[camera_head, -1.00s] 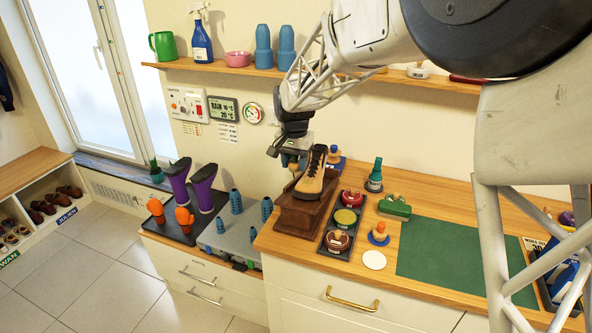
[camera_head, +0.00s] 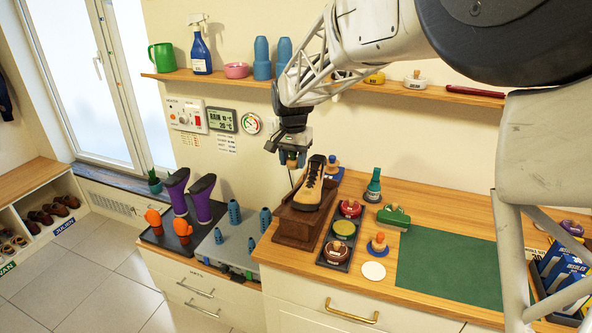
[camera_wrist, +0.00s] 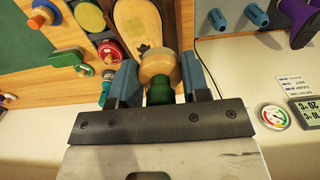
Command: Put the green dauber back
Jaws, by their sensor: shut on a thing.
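My gripper (camera_head: 292,160) is in the air behind and left of the shoe, near the wall. It is shut on the green dauber. In the wrist view the dauber's green part (camera_wrist: 159,94) sits between the fingers, with a round wooden part (camera_wrist: 157,66) beyond it. In the head view the fingers mostly hide the dauber. A tan and black shoe (camera_head: 311,185) rests on a brown wooden stand (camera_head: 297,226). A dauber with a blue base (camera_head: 377,245) stands right of the tins. A bare white disc (camera_head: 373,270) lies in front of it.
A dark tray (camera_head: 330,263) holds red, green and brown tins right of the stand.

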